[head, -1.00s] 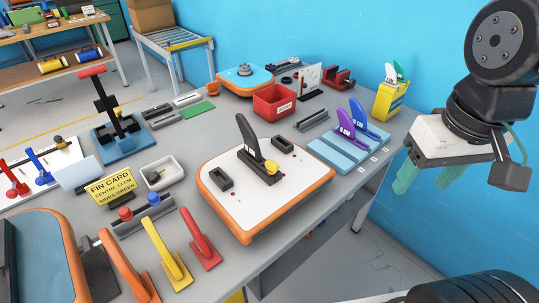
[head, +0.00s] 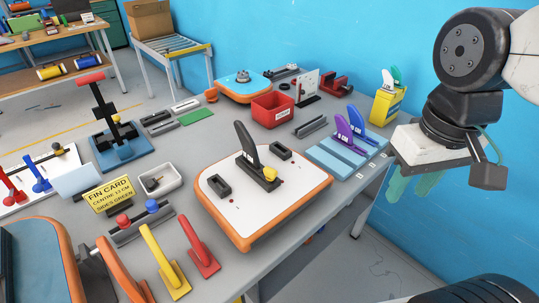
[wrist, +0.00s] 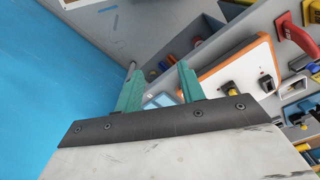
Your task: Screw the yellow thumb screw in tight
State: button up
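The yellow thumb screw (head: 270,173) sits at the front end of the black base of the centre fin, on a white board with an orange rim (head: 241,236). The black fin (head: 246,148) stands upright in that base. How deep the screw sits cannot be told. My gripper (head: 412,188) hangs in the air at the right, beyond the table edge and well apart from the board. Its green fingers are apart with nothing between them; they also show in the wrist view (wrist: 158,92).
Black side boxes (head: 219,186) flank the fin. Purple fins (head: 350,132) on a light blue rack, a red bin (head: 272,109) and a yellow box (head: 389,106) stand behind. Coloured fins (head: 165,262) and a yellow sign (head: 109,194) are at left. Space above the board is free.

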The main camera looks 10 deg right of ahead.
jog(key=w+a+f+n+g, duration=0.2)
jog(key=w+a+n, duration=0.1)
jog(key=w+a, duration=0.35)
jog(key=n+t, duration=0.1)
jog(key=n, duration=0.4)
send_over(269, 169)
notch_tip(269, 169, down, 3)
jog(key=shift+r, duration=0.1)
jog(key=shift+n, duration=0.3)
notch_tip(269, 169, down, 8)
jog(key=shift+w+r, duration=0.1)
jog(key=shift+r, duration=0.1)
grip_shut()
